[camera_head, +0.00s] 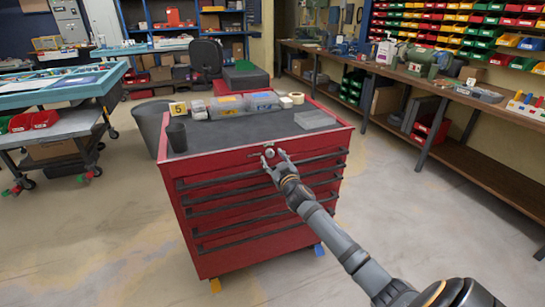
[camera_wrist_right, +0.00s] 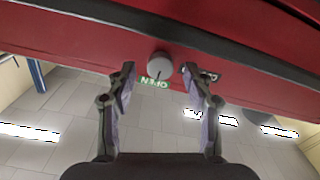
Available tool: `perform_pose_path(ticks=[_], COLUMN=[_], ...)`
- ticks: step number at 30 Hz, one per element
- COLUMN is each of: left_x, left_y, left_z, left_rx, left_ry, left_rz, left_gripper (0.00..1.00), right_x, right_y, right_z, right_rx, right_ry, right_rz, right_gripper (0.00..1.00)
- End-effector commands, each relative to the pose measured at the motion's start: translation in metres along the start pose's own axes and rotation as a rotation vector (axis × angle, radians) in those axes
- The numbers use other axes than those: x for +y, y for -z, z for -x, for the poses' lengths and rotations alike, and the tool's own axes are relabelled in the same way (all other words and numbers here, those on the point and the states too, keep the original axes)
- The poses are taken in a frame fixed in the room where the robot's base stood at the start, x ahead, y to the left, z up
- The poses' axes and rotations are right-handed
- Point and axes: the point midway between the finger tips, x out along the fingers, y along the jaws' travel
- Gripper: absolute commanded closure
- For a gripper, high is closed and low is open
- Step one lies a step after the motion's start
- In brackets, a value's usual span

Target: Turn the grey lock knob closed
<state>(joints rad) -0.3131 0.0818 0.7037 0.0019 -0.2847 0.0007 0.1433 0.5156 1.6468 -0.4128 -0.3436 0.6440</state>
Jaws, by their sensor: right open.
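The grey lock knob (camera_wrist_right: 159,65) is round and sits on the upper front of the red tool cabinet (camera_head: 228,258). In the head view the knob (camera_head: 269,153) shows small, just beyond my fingertips. My right gripper (camera_head: 275,163) is open in front of it. In the wrist view my right gripper (camera_wrist_right: 157,72) has one fingertip on each side of the knob, with a visible gap on both sides. A dark label (camera_wrist_right: 209,74) is partly hidden by the right-hand finger. My left gripper is not in view.
The cabinet top holds a dark cup (camera_head: 177,138), a roll of tape (camera_head: 297,98), a grey flat block (camera_head: 315,120) and several small items. Drawer handles run across the front below the knob. A long workbench (camera_head: 440,90) stands at right. The floor in front is clear.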

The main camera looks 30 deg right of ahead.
Motion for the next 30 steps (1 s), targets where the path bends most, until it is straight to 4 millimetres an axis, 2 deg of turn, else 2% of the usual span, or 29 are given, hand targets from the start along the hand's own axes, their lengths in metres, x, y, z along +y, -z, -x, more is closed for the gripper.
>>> perform_pose_path(ticks=[3, 11, 22, 30], left_x=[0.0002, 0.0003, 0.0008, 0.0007], left_y=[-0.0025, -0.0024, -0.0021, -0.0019], left_z=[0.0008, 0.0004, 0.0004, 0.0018], left_rx=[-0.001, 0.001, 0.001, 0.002], left_ry=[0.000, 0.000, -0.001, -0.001], left_rz=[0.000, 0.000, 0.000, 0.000], left_gripper=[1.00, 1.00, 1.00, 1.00], right_x=[-0.0003, -0.0006, -0.0006, -0.0005], right_y=[0.0007, -0.0005, -0.0004, -0.0001], right_z=[-0.0069, -0.0077, -0.0075, -0.0074], right_rx=[0.001, 0.000, 0.000, 0.000], right_ry=[0.001, 0.001, 0.001, 0.001], right_rz=[-0.001, 0.000, 0.000, 0.022], right_gripper=[0.48, 0.49, 1.00, 1.00])
